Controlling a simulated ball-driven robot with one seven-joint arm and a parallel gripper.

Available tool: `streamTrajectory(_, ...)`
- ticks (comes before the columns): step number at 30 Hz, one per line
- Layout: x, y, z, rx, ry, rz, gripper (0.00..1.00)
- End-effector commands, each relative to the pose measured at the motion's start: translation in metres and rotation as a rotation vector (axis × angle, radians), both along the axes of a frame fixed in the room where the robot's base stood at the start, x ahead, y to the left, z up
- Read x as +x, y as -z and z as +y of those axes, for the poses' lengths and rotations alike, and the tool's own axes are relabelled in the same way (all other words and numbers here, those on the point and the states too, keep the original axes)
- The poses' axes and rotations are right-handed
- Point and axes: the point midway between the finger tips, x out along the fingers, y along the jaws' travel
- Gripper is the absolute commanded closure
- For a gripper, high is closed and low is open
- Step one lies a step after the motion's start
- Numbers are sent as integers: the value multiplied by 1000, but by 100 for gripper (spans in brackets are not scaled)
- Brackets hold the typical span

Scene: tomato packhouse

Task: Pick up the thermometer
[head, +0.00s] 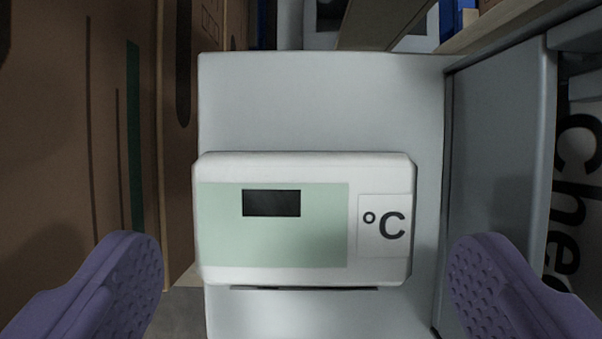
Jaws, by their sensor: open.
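The thermometer (380,272) is a white box with rounded edges, a pale green panel, a small dark display and a "°C" label. It is in the middle of the head view, against a light grey surface (320,100). My gripper (305,285) is open, with one purple textured finger at the lower left and the other at the lower right. The thermometer lies between and a little beyond the fingertips in the picture. Neither finger touches it, and a gap shows on each side.
A brown cardboard box (80,130) stands close on the left, behind the left finger. A grey panel (492,180) is on the right, with a white sign (577,190) reading "Che" beyond it. Blue items and a wooden edge show at the top right.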

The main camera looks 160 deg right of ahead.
Motion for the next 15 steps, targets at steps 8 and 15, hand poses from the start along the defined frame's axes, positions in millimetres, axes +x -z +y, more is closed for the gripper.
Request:
streamTrajectory(8, 9, 31, 5, 0, 0, -1, 0)
streamTrajectory(15, 9, 30, 5, 0, 0, 0, 14)
